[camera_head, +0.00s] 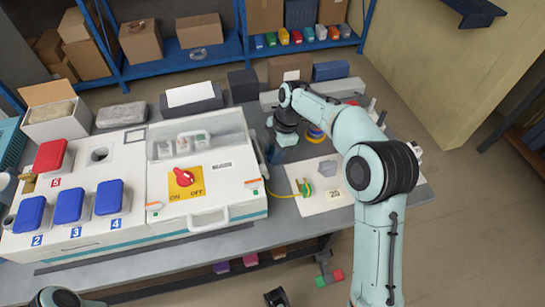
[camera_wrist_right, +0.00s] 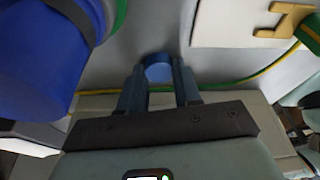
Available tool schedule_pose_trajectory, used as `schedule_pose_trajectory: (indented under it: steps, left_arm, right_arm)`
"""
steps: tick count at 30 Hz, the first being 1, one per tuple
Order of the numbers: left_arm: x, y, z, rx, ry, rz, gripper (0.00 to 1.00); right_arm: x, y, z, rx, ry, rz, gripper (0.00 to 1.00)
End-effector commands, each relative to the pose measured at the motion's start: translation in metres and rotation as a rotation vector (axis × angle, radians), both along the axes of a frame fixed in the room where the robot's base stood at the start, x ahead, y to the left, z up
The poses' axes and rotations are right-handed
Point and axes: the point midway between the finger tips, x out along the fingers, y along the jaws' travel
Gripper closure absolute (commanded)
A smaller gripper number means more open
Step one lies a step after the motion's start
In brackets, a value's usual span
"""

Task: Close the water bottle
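My right gripper (camera_wrist_right: 158,84) has its two fingers on either side of a small blue round cap (camera_wrist_right: 158,72), which sits between the fingertips and looks held. In the head view my right gripper (camera_head: 274,153) points down over the table, right of the white machine, and the cap is hard to make out there. A large blue rounded object (camera_wrist_right: 38,62) with a dark band fills the left of the wrist view, close to the gripper; I cannot tell whether it is the water bottle. No open bottle mouth is clearly visible. My left gripper is not clearly in view.
The white machine (camera_head: 228,213) with a red switch stands left of the gripper. A white board (camera_head: 338,198) with a green-yellow plug lies to the right. A green-yellow cable (camera_wrist_right: 228,86) crosses under the gripper. Boxes (camera_head: 195,97) line the back.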

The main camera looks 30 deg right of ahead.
Motion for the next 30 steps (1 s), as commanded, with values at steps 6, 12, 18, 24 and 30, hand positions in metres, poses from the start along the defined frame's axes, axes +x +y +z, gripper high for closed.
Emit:
schedule_pose_trajectory:
  steps: [6,12,18,24,30]
  left_arm:
    - [0.0,0.0,0.0,0.0,0.0,0.0,0.04]
    - [0.0,0.0,0.001,0.0,0.001,0.0,0.04]
    - [-0.001,0.0,0.004,-0.001,0.006,-0.002,0.04]
    - [-0.003,0.0,0.012,-0.003,0.016,-0.004,0.04]
    - [-0.003,0.0,0.025,-0.003,0.021,-0.005,0.04]
  right_arm:
    - [0.0,0.0,0.0,0.0,0.0,0.0,0.99]
    - [0.0,0.0,0.005,0.0,-0.001,0.0,0.99]
    - [0.001,0.0,0.03,0.0,-0.004,0.0,1.0]
    - [0.001,0.0,0.077,0.001,-0.006,0.0,1.0]
    - [0.001,0.0,0.134,0.0,-0.005,0.0,1.0]
